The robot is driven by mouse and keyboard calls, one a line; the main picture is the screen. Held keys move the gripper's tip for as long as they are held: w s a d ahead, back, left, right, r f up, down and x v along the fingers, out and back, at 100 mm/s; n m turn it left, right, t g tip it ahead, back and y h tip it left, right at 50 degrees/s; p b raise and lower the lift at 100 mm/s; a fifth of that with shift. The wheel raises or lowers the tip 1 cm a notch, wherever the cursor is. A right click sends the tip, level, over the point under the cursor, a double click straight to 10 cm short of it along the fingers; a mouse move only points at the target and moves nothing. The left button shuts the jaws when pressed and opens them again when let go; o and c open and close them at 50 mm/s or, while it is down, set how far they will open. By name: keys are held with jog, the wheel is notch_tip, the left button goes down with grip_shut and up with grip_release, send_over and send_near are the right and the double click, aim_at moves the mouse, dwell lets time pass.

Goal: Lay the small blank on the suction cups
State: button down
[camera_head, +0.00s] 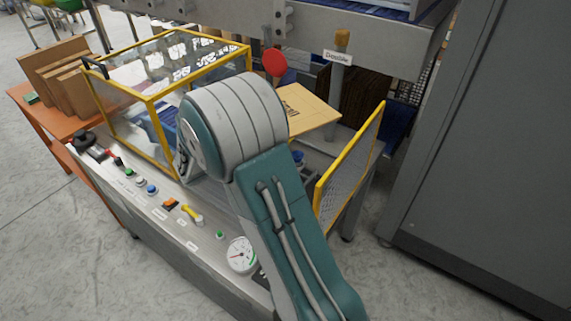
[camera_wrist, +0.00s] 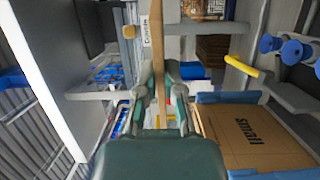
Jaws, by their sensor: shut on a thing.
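My gripper (camera_wrist: 159,76) is shut on a thin tan cardboard blank (camera_wrist: 158,35), seen edge-on in the wrist view and standing between the fingers. In the head view a tan blank (camera_head: 312,108) with dark print shows beyond my arm, over the machine; my gripper there is hidden by the arm. Blue round parts on grey stems, which look like the suction cups (camera_wrist: 270,44), are at the upper right of the wrist view, apart from the held blank. A bit of blue cup (camera_head: 298,157) shows below the blank in the head view.
A flat board printed "small" (camera_wrist: 262,137) lies right of my gripper in the wrist view, with blue pieces beside it. A yellow-framed clear guard (camera_head: 152,98) stands left of my arm, a yellow-edged mesh panel (camera_head: 350,158) right. A grey cabinet (camera_head: 480,150) is far right.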

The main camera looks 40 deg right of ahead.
notch_tip(320, 180, down, 22)
jog(key=shift+a+r, duration=0.1)
dwell(0.6)
jog(key=c, duration=0.8)
grip_release()
jog(key=shift+o, duration=0.2)
